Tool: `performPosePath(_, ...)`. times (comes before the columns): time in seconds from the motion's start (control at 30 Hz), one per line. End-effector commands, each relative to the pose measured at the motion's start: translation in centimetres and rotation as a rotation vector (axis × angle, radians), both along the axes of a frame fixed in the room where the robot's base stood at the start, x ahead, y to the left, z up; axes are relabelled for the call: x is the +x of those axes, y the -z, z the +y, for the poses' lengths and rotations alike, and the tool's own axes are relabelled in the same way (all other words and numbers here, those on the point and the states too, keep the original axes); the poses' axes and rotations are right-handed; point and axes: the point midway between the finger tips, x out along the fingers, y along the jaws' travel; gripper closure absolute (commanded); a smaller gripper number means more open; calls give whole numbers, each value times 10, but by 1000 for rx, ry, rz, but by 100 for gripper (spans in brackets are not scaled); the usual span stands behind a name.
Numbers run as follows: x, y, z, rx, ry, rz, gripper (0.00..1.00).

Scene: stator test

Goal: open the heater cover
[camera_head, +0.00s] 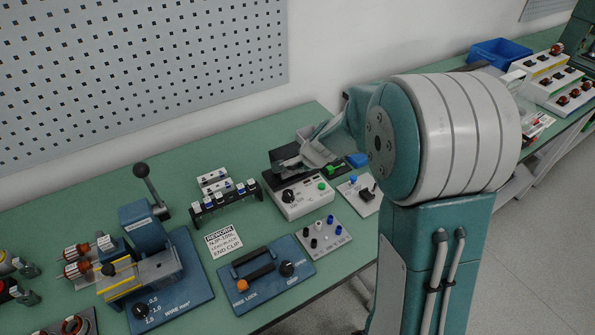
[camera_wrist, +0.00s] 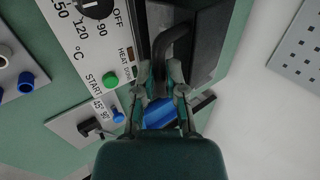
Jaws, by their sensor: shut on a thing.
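The heater (camera_head: 302,201) is a light box with a black dial and a green button, standing on the green bench. Its dark cover (camera_head: 284,157) sits at the back on top, partly hidden behind my gripper (camera_head: 315,149). A black curved handle (camera_wrist: 178,42) runs beside the panel, along the dark cover (camera_wrist: 212,45). My gripper (camera_wrist: 164,88) is shut on this handle. How far the cover is raised cannot be told.
A blue-knobbed station (camera_head: 361,193) stands right of the heater, and a grey plate with knobs (camera_head: 324,238) in front. A rack of small parts (camera_head: 226,203) is at its left. A perforated panel (camera_head: 140,70) is on the wall behind.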

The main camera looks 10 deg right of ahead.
Motion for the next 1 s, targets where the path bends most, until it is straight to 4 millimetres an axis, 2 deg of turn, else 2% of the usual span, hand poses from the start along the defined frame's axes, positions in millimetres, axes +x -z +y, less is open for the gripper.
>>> performPosePath(0.37, 4, -7, 1, -1, 2, -1, 100)
performPosePath(0.6, 20, -24, 7, -1, 0, -2, 100)
performPosePath(0.9, 22, -26, 7, -1, 2, -1, 100)
performPosePath(1.0, 28, -30, 9, -1, 0, -4, 100)
